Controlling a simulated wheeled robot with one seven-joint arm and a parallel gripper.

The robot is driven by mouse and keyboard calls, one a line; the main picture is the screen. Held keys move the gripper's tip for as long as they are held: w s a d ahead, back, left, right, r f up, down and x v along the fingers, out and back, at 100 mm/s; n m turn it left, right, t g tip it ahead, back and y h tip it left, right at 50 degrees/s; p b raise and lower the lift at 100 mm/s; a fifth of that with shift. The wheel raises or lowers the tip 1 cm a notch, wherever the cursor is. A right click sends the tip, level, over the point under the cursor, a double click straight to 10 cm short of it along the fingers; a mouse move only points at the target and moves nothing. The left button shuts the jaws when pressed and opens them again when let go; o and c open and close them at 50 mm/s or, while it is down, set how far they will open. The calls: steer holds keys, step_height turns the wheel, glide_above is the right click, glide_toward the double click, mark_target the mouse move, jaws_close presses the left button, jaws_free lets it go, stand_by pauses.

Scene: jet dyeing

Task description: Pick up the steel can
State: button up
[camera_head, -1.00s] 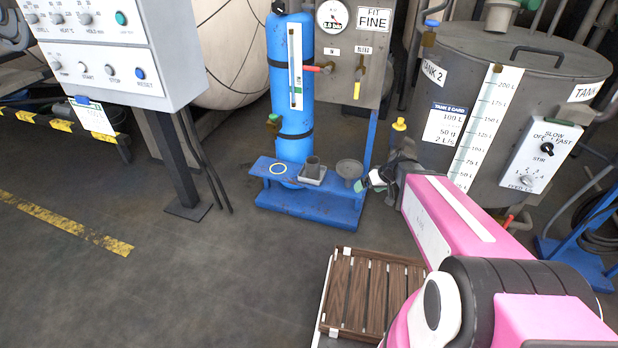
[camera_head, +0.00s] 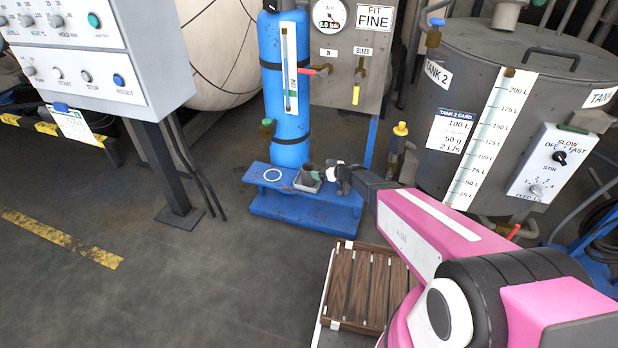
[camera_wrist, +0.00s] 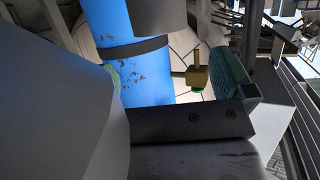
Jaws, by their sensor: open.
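The steel can (camera_head: 308,170) is a small dark grey cup, upright on a grey square tray (camera_head: 306,185) on the blue stand. My gripper (camera_head: 333,172) is just to the right of it at about the same height; the tips look very near the can, and I cannot tell whether they touch. In the wrist view, which looks upside down, a dark grey shape that appears to be the can (camera_wrist: 158,14) shows at the top edge. The open finger pads of my gripper (camera_wrist: 175,78) lie apart, nothing held between them.
A blue cylinder (camera_head: 289,90) with a brass valve (camera_head: 267,130) stands right behind the can. Tank 2 (camera_head: 470,100) is to the right, a slatted wooden pallet (camera_head: 362,290) in front.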

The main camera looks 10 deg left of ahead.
mark_target(304, 166)
steer(key=x, duration=0.9)
steer(key=shift+f, duration=0.1)
steer(key=c, duration=1.3)
